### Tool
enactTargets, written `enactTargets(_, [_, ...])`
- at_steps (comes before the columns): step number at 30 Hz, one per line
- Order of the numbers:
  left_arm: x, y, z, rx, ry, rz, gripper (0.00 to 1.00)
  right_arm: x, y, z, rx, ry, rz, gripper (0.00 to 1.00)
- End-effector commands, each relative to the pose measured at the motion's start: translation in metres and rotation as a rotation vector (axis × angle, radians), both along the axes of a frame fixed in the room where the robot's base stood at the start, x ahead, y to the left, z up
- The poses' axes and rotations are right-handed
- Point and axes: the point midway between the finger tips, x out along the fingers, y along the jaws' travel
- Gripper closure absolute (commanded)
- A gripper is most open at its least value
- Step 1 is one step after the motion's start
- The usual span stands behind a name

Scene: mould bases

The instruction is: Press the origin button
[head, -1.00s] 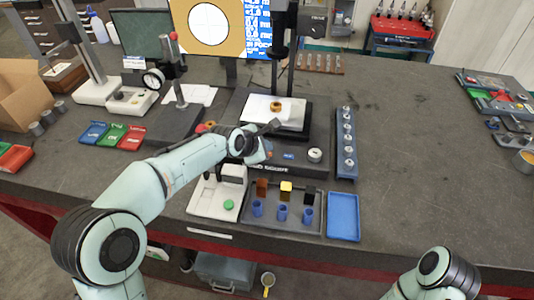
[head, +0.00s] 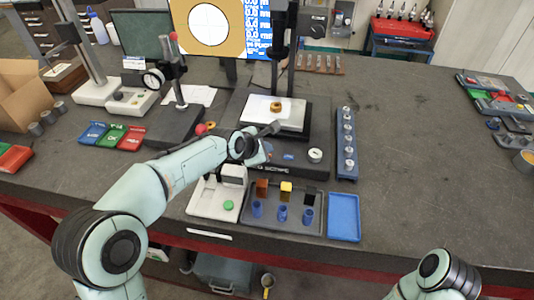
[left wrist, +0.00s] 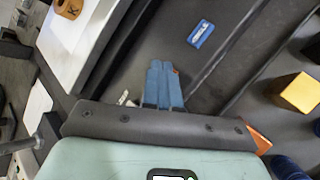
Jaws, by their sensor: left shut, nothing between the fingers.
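No button is legibly marked origin. A round green button (head: 228,204) sits on a pale box (head: 206,202) at the bench's front, below my left forearm in the picture. A small blue label or button (head: 288,156) is on the dark front of the measuring stand (head: 296,144); it also shows in the left wrist view (left wrist: 201,33). My left gripper (head: 267,149) is over the stand's front left part. Its blue fingertips (left wrist: 163,68) are together and empty, a little short of the blue patch. My right gripper is out of view.
A dark tray (head: 270,228) with coloured blocks and blue cups lies in front of the stand. A blue tray (head: 343,216) and a blue rack (head: 346,143) are to the right. The bench further right is mostly clear.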

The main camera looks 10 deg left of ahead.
Motion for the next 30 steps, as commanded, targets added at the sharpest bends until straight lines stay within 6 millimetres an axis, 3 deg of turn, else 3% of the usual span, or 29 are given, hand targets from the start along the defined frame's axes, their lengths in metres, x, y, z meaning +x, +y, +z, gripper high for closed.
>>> enactTargets(30, [0.0,0.001,0.016,0.001,0.001,0.0,1.0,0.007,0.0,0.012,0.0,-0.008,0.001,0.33])
